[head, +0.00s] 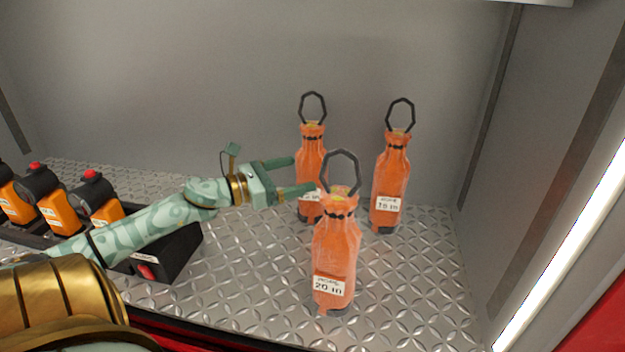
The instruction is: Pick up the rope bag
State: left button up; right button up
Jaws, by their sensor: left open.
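Three orange rope bags with black loop handles stand upright on the metal floor of a compartment. The front rope bag (336,255) has a white label that reads 20 m. A second rope bag (391,180) stands behind it to the right, and a third rope bag (311,150) stands at the back left, partly hidden. My left gripper (302,177) is open and empty. Its fingers point right, and in the picture they overlap the back left bag, beside the front bag's loop. I cannot tell whether they touch a bag. My right gripper is not in view.
Several orange and black tools with red knobs (92,175) stand in a dark tray at the left. A black box (165,255) lies under my left arm. A grey wall (490,180) closes the right side. Patterned floor (420,290) is clear at the front right.

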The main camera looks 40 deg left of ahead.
aim_at(313, 169)
pick_arm(q)
jog(key=p+x, duration=0.1)
jog(key=x, duration=0.3)
jog(key=shift+w+d+p, duration=0.1)
jog(key=shift+p, duration=0.25)
jog(key=shift+w+d+f, duration=0.1)
jog(key=shift+w+d, duration=0.1)
jog(key=shift+w, duration=0.2)
jog(key=shift+s, duration=0.1)
jog(key=c, duration=1.4)
jog(key=shift+c, duration=1.4)
